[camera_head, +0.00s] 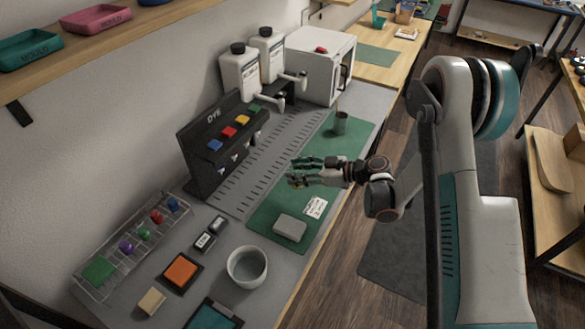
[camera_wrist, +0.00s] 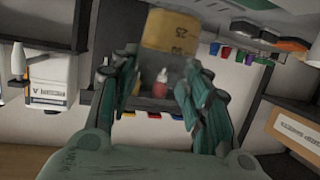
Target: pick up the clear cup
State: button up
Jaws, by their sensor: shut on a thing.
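My gripper (camera_head: 296,172) reaches in from the right over the green mat (camera_head: 268,205) in the head view. In the wrist view its green fingers (camera_wrist: 160,68) stand on both sides of a clear cup (camera_wrist: 170,35) and are shut on it. The cup has dark printed marks, among them "25", and an amber-yellow part toward the top of the picture. The fingers hide its sides. In the head view the cup is mostly hidden by the fingers. I cannot tell whether it touches the mat.
A dye rack (camera_head: 203,158) stands behind my gripper. A grey block (camera_head: 290,228) and a white card (camera_head: 316,207) lie on the mat's near part. A dark cup (camera_head: 341,123) stands at its far end. A white bowl (camera_head: 247,267) stands nearer.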

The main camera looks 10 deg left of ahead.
jog(key=shift+s+d, duration=0.2)
jog(key=shift+d, duration=0.15)
dwell(2.8)
